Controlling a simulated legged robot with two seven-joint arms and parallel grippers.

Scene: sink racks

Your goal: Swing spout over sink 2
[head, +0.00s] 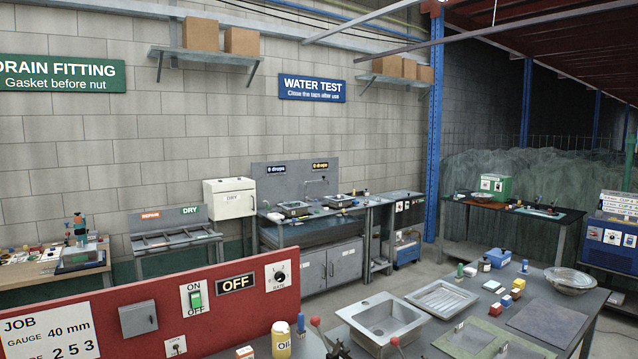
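The water test bench stands against the far wall under the blue WATER TEST sign (312,88). Two small metal sinks are set in its top, a left one (293,207) and a right one (339,200). I cannot read a number on either, so I cannot tell which is sink 2. A thin spout (316,181) seems to stick out from the grey back panel (285,178) above them; it is too small to tell which sink it points over. Neither of my grippers is in view.
A red panel (240,324) with switches stands in front at the left.

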